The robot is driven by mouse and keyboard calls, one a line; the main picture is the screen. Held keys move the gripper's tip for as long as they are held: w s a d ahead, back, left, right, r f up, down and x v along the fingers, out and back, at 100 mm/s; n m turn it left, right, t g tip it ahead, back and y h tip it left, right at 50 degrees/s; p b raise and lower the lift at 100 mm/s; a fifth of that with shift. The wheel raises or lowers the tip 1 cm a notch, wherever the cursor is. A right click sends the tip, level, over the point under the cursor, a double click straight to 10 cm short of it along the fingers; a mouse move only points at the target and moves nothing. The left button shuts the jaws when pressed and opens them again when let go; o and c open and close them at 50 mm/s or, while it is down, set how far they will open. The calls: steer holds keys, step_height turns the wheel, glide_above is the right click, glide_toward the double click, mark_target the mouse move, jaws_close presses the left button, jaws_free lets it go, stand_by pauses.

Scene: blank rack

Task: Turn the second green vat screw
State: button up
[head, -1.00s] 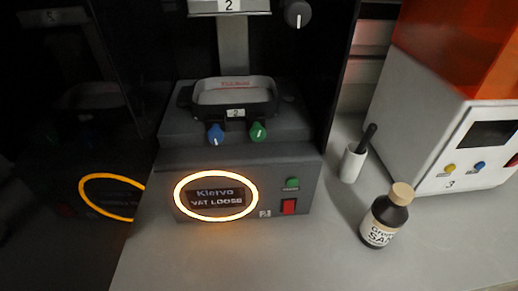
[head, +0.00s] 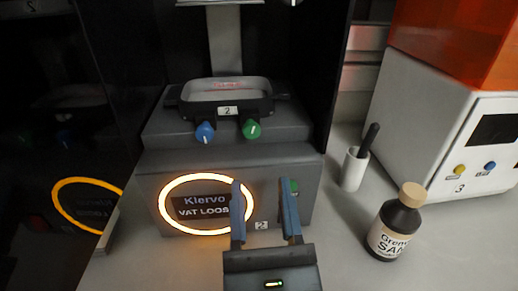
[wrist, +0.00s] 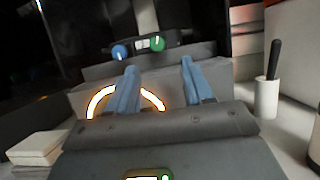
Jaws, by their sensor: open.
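The green vat screw (head: 251,129) sits on the front of the vat (head: 224,98) of printer 2, right of a blue screw (head: 205,132). Both screws have a pale line on them. In the wrist view the green screw (wrist: 157,42) and blue screw (wrist: 120,52) appear beyond the fingers. My gripper (head: 262,184) is open and empty, in front of the printer's lower front, below and short of the green screw. The lit ring display (head: 203,205) reads "Klervo VAT LOOS", its right edge hidden by my left finger. My right finger partly covers a green button.
A brown bottle (head: 395,228) with a tan cap stands at the right. A white cup (head: 355,168) with a dark-handled tool stands behind it. A white machine marked 3 (head: 440,140) with an orange cover is at the far right. Dark panels flank the printer.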

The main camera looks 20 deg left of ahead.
mark_target(252, 134)
steer(key=p+x, duration=0.2)
steer(key=x, duration=0.6)
steer(key=shift+s+a+r, duration=0.1)
steer(key=shift+a+r, duration=0.1)
steer(key=shift+a, duration=0.05)
jaws_close()
